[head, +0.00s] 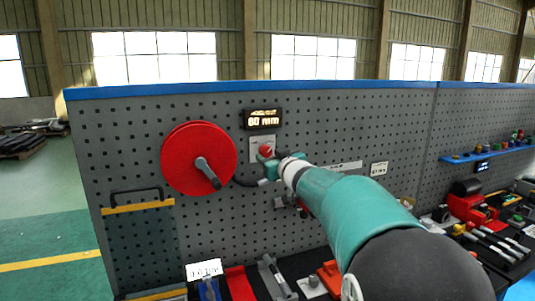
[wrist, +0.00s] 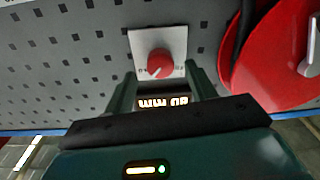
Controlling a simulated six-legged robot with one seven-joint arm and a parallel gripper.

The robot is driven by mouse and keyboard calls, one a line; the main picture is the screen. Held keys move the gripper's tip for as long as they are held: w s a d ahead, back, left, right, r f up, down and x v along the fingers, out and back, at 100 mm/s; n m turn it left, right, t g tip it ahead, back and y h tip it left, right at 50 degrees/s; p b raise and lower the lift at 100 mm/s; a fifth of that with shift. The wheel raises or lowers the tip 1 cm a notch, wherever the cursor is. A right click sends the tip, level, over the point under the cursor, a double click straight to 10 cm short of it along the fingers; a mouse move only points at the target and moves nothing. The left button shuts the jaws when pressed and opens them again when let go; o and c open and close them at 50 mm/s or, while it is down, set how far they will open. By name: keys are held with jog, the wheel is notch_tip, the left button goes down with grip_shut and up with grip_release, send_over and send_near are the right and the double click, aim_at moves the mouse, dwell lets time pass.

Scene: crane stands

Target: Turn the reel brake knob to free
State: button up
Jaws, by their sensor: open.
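The red brake knob (head: 265,149) sits on a pale square plate (head: 255,143) on the pegboard, right of the red reel (head: 180,158). In the wrist view, which is upside down, the knob (wrist: 159,63) shows whole on its plate (wrist: 173,39). Small lettering flanks it, too small to read, and I cannot tell its setting. My gripper (head: 269,163) is at the plate in the head view. In the wrist view my gripper (wrist: 160,75) is open, with one finger on each side of the knob and visible gaps. I cannot tell whether the fingertips reach its depth.
The reel's grey crank handle (head: 208,173) sticks out. A black handle (head: 136,193) is at the lower left. Tools and red parts lie on the bench below, including a red vise-like tool (head: 470,204).

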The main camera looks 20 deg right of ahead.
aim_at(267, 152)
jog(key=shift+w+a, duration=0.1)
jog(key=shift+w, duration=1.6)
jog(key=shift+c, duration=0.5)
jog(key=c, duration=0.9)
